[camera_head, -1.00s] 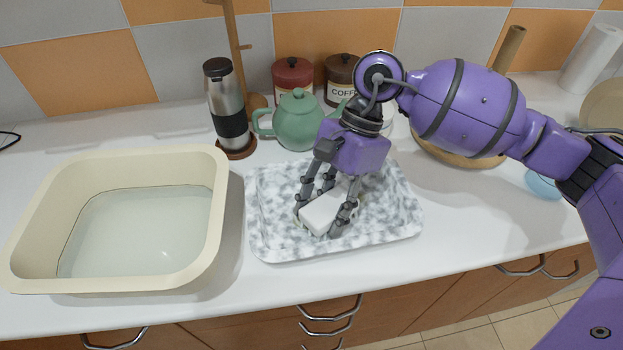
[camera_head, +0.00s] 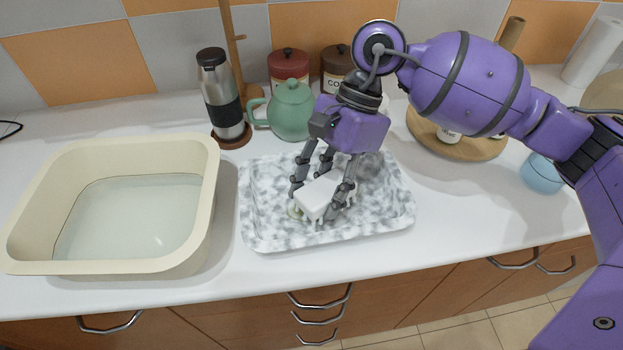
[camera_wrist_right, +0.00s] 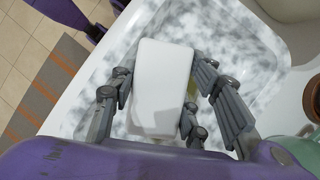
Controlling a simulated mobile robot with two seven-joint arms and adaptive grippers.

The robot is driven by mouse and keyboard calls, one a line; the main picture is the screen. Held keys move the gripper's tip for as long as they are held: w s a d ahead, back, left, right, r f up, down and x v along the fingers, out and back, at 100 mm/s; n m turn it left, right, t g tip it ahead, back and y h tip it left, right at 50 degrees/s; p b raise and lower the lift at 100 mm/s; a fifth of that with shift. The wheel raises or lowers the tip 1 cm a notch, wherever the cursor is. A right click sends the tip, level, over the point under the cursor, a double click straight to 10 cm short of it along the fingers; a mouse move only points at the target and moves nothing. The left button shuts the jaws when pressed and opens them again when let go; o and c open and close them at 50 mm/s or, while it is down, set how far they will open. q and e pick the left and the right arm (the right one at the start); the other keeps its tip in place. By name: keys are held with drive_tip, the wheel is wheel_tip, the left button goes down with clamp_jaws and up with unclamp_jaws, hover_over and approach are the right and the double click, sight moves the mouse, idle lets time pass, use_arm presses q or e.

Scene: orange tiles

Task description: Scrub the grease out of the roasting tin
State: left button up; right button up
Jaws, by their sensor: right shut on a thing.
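The roasting tin (camera_head: 258,233) is a shallow rectangular tray with a grey-and-white mottled surface, lying on the counter in the middle of the head view. My right gripper (camera_head: 324,186) is over it, its fingers shut on the sides of a white scrubbing brush (camera_head: 321,191). Pale bristles show under the brush; I cannot tell whether they touch the tin's floor. A small yellow-green grease patch (camera_head: 294,212) shows at the brush's left edge. The right wrist view shows the white brush back (camera_wrist_right: 160,88) between the fingers (camera_wrist_right: 158,103). My left gripper is not in view.
A cream basin (camera_head: 212,190) of water stands left of the tin. Behind the tin are a steel tumbler (camera_head: 219,90), a green teapot (camera_head: 290,112) and canisters (camera_head: 289,67). A round wooden board (camera_head: 470,150) and blue bowl (camera_head: 542,174) are at right.

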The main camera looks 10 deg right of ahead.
sight(314, 196)
wheel_tip(314, 196, up, 2)
drive_tip(key=shift+w+p, duration=0.1)
drive_tip(key=shift+p, duration=0.2)
drive_tip(key=shift+r, duration=0.4)
wheel_tip(314, 196, up, 2)
drive_tip(key=shift+r+p, duration=0.1)
drive_tip(key=shift+p, duration=0.5)
drive_tip(key=shift+r, duration=0.1)
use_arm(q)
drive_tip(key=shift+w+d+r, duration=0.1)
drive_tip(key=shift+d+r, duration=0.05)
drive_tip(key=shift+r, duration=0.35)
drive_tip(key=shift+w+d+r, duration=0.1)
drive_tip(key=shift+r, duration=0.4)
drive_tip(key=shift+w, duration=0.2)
